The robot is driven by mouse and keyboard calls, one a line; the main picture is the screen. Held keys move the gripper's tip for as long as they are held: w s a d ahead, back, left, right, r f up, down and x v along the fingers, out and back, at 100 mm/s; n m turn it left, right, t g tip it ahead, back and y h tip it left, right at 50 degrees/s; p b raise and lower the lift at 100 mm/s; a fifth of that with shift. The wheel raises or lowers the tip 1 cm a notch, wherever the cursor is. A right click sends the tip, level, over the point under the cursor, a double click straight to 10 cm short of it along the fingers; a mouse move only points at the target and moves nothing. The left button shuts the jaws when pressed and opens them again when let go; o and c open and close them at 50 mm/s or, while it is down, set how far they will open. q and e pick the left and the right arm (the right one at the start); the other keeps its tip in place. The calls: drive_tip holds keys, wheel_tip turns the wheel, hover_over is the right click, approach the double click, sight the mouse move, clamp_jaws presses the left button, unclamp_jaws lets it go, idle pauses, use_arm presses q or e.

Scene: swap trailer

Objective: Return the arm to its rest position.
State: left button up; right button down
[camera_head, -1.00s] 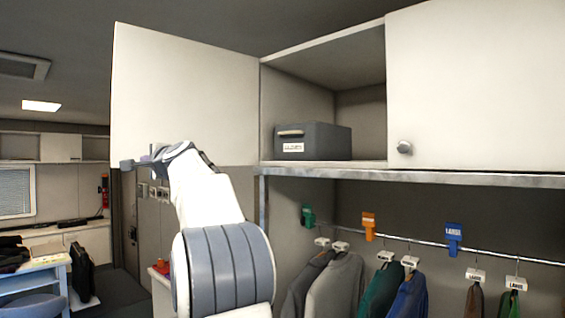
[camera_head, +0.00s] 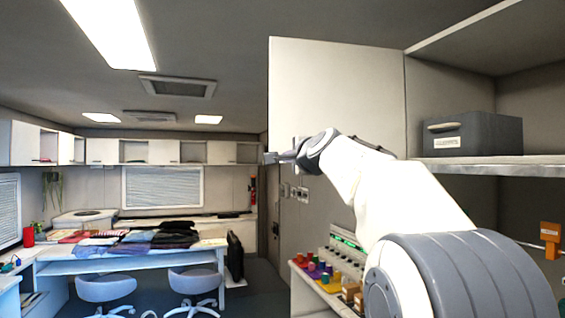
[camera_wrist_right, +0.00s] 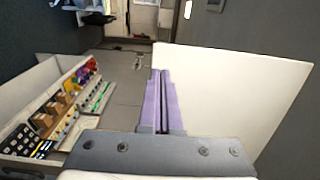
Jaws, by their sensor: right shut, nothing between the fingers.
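My right arm (camera_head: 400,200) comes in from the lower right of the head view and reaches to the left. Its gripper (camera_head: 270,157) is in front of the free edge of the open white cabinet door (camera_head: 340,95). In the right wrist view the gripper's purple fingers (camera_wrist_right: 160,78) are shut together with nothing between them. The door (camera_wrist_right: 235,95) fills the right of that view, beside the fingers; I cannot tell whether they touch it. My left gripper is not in view.
A dark grey labelled box (camera_head: 475,138) sits on the open cabinet's shelf (camera_head: 470,167). Below the door is a counter with coloured items (camera_head: 325,275). A table (camera_head: 120,262) with folded clothes and two chairs stand at the left. The floor between is free.

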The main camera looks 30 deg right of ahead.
drive_tip(key=s+a+f+n+g+y+b, duration=0.1)
drive_tip(key=s+a+f+n+g+y, duration=0.2)
drive_tip(key=a+f, duration=0.65)
drive_tip(key=s+a+f+n+g+y, duration=0.1)
drive_tip(key=a+f+n+g+y, duration=0.1)
drive_tip(key=a+f+n, duration=0.55)
drive_tip(key=s+a+f+n+g+y+b, duration=0.1)
drive_tip(key=s+a+f+n+g, duration=0.1)
drive_tip(key=s+a+f, duration=0.35)
drive_tip(key=s+a+f+n+g+y+b, duration=0.1)
drive_tip(key=s+a+f+n+g, duration=0.15)
drive_tip(key=a+f, duration=0.6)
drive_tip(key=s+f+n+g+h+b, duration=0.1)
drive_tip(key=s+f+n+g, duration=0.3)
drive_tip(key=s+f, duration=0.7)
drive_tip(key=s+d+f+n+g+h, duration=0.1)
drive_tip(key=s+f+n+g, duration=0.3)
drive_tip(key=s+f+n, duration=0.4)
drive_tip(key=s+f, duration=0.3)
drive_tip(key=s, duration=0.4)
drive_tip(key=shift+s+f+h+b, duration=0.3)
drive_tip(key=shift+h+b, duration=0.1)
